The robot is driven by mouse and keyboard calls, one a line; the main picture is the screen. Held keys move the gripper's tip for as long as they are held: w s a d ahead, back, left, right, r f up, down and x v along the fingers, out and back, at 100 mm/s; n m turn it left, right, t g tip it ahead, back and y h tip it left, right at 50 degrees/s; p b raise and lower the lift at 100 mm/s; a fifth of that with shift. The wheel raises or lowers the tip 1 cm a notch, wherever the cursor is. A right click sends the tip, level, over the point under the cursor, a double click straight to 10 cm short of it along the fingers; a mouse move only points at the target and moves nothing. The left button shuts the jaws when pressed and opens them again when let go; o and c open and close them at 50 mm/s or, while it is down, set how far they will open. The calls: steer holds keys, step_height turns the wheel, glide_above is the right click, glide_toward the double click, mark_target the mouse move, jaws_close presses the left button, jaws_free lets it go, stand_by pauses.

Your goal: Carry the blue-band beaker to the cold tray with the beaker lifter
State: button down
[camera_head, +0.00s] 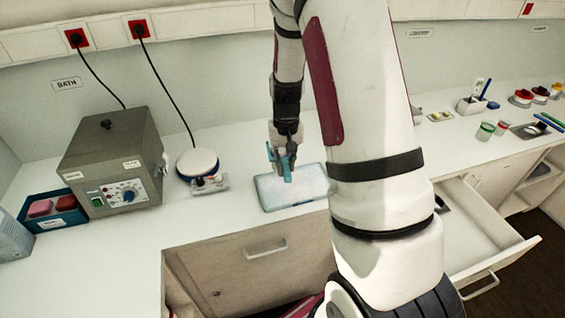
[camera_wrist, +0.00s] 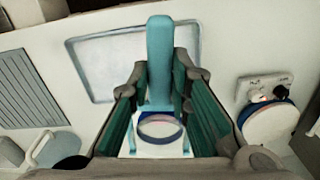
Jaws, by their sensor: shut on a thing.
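My gripper (camera_head: 284,150) is shut on the teal beaker lifter (camera_head: 281,168), whose flat arm also stands between the fingers in the wrist view (camera_wrist: 160,50). A round rim with a blue band, the blue-band beaker (camera_wrist: 160,128), shows between the lifter's prongs in the wrist view. The beaker's lower part is hidden, and I cannot make it out in the head view. The cold tray (camera_head: 305,182) is a pale rectangle on the counter. The lifter is at the tray's back left part in the head view. The tray lies beyond the beaker in the wrist view (camera_wrist: 90,70).
A round white-topped stirrer (camera_head: 197,162) stands left of the tray, with a grey bath unit (camera_head: 115,160) and blue rack (camera_head: 52,212) further left. An open drawer (camera_head: 485,235) juts out at right. Beakers with green (camera_head: 485,131) and red (camera_head: 501,128) bands stand beyond.

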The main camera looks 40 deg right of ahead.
steer(key=s+d, duration=0.3)
steer(key=shift+s+d+f, duration=0.2)
steer(key=shift+s+f, duration=0.1)
steer(key=shift+s, duration=0.05)
stand_by(0.4)
steer(key=shift+f, duration=0.1)
steer(key=shift+f+b, duration=0.3)
steer(key=shift+f, duration=4.1)
stand_by(0.7)
steer(key=shift+s+a+p, duration=0.3)
steer(key=shift+s, duration=0.25)
stand_by(1.2)
